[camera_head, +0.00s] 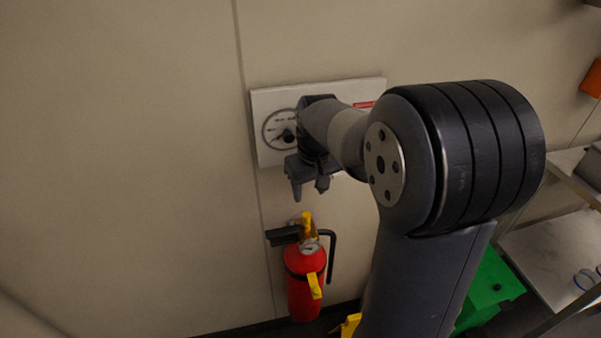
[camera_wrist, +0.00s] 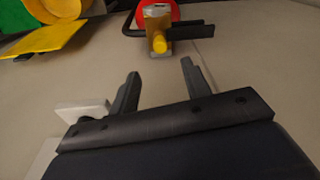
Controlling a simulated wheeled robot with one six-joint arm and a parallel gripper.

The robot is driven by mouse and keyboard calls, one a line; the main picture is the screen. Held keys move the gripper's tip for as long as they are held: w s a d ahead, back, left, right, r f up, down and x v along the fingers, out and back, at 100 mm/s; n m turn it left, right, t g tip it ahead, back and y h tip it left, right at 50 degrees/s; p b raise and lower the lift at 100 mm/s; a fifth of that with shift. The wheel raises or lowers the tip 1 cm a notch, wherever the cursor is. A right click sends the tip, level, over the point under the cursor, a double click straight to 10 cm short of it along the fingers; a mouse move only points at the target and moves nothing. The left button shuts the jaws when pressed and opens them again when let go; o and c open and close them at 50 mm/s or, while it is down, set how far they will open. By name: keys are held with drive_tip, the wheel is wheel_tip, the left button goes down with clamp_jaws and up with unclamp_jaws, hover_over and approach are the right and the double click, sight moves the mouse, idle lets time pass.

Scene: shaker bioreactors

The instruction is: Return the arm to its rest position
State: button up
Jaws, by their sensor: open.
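My gripper (camera_head: 309,187) hangs in front of the wall panel in the head view, its fingers pointing down. In the wrist view the two dark fingers of my gripper (camera_wrist: 160,88) stand apart with nothing between them. The white wall panel (camera_head: 345,97) carries a round dial (camera_head: 279,128) with a dark knob.
A red fire extinguisher (camera_head: 305,282) with a yellow and black top hangs on the wall below my gripper; its top shows in the wrist view (camera_wrist: 158,22). A green object (camera_head: 490,285) and a light table (camera_head: 550,250) are at the right. The wall at left is clear.

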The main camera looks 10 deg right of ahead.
sight(306, 214)
drive_tip(key=f, duration=0.3)
drive_tip(key=w+f, duration=0.1)
drive_tip(key=f, duration=0.6)
drive_tip(key=shift+w+a+f+p, duration=0.15)
drive_tip(key=shift+f+p, duration=0.15)
drive_tip(key=shift+f, duration=0.05)
drive_tip(key=shift+r+p, duration=0.3)
drive_tip(key=shift+r, duration=0.1)
